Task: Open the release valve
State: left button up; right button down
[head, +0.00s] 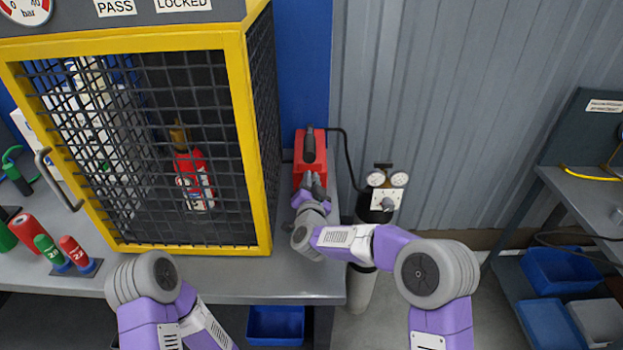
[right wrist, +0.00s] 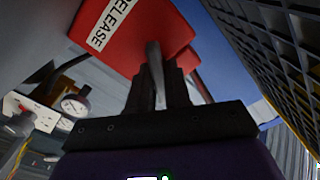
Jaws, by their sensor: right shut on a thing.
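The release valve is a red box (head: 311,142) at the right end of the bench, beside the yellow-framed cage. In the right wrist view the red box (right wrist: 150,35) carries a white RELEASE label (right wrist: 111,22). A grey lever (right wrist: 154,68) reaches from the box down between the dark fingers of my right gripper (right wrist: 158,88). The right gripper (head: 314,184) is shut on this lever at the near side of the box. In the head view the gripper hides most of the lever. My left gripper is out of view; only its arm shows at lower left.
The mesh cage (head: 240,150) holds a red extinguisher (head: 193,180) and stands close left of my right gripper. A gas cylinder with gauges (head: 388,180) stands to the right, joined to the box by a black hose (head: 347,160). Blue bins (head: 562,272) sit at far right.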

jog(key=shift+n, duration=0.3)
jog(key=c, duration=1.2)
grip_release()
jog(key=shift+o, duration=0.2)
jog(key=s+p, duration=0.1)
jog(key=s, duration=0.6)
jog(key=shift+s, duration=0.3)
